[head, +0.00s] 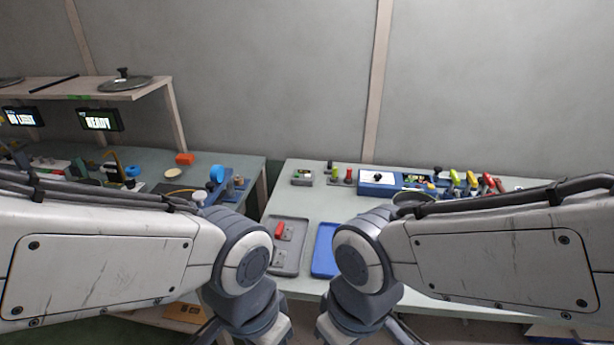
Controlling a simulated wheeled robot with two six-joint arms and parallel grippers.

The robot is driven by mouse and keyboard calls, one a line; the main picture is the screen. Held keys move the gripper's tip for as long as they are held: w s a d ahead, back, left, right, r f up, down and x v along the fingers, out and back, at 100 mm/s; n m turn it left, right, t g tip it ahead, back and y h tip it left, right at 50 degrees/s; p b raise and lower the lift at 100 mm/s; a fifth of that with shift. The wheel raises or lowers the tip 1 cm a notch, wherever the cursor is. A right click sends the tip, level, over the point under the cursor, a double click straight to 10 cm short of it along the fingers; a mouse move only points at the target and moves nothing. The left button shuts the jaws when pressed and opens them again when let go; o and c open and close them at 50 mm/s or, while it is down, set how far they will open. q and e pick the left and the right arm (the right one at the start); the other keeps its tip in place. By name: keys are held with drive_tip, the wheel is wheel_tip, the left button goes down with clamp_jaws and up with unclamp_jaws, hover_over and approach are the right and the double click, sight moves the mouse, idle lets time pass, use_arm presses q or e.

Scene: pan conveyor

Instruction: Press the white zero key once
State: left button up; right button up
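I cannot make out a key marked zero. A blue box (370,188) with a white top and a black knob stands at the back of the right table. A small white knob (198,195) shows on the left table, just above my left arm. My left gripper (262,335) and my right gripper (345,335) are at the bottom edge, low in front of the tables. Their fingertips are cut off, so I cannot see whether they are open. My arms hide much of both tables.
A grey tray (287,268) with a red-handled piece and a blue tray (322,262) lie on the right table (310,210). Several coloured handles stand at its back right. A second display (22,117) and a shelf (150,93) with a lid are at the left. A gap separates the tables.

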clamp_jaws()
idle(1.4)
